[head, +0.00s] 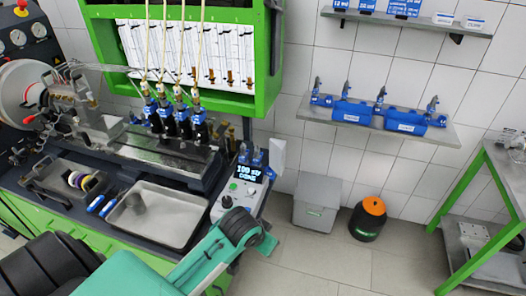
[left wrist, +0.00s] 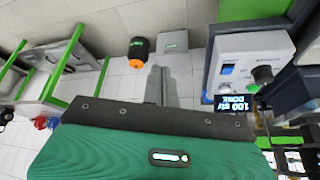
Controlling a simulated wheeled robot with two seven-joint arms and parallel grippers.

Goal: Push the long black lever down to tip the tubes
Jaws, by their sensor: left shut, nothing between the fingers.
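Several graduated tubes (head: 195,52) stand upright in a row against a white backing in the green frame (head: 262,88) in the head view. A dark piece (head: 274,6) shows at the frame's top right corner, cut by the picture edge; I cannot tell whether it is the long black lever. My left arm reaches in from the lower left beside the control panel, its fingers not clear there. In the left wrist view my left gripper (left wrist: 158,84) is shut and empty, away from the frame. My right gripper is not in view.
A control box (head: 240,188) with a lit display stands at the bench's right end, close to my left arm. A steel tray (head: 180,236) lies on the bench. A grey box (head: 317,204) and a black bin with orange lid (head: 368,218) stand on the floor.

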